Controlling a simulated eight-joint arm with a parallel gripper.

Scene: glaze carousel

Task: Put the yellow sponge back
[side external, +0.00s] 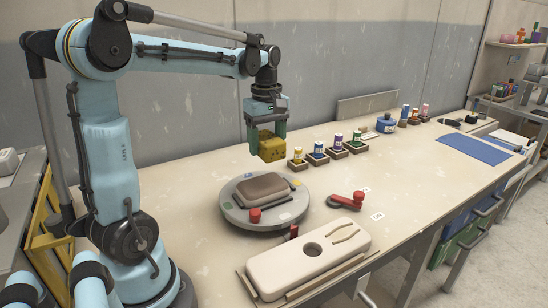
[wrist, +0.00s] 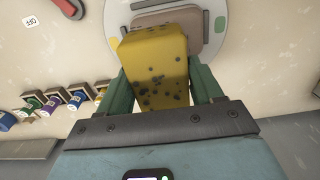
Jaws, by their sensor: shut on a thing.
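In the wrist view the sponge (wrist: 156,66) is a yellow block with dark specks, held between the two green fingers (wrist: 160,92). A brown rounded block (side external: 263,187) lies on the turntable, which has coloured marks on its rim. The turntable (wrist: 147,8) shows partly behind the sponge in the wrist view.
Several small paint bottles in dark holders (side external: 318,156) stand in a row right of the sponge. A red-handled crank (side external: 347,201) lies right of the turntable. A cream case with a round hole (side external: 306,259) sits at the front. A blue mat (side external: 473,150) lies far right.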

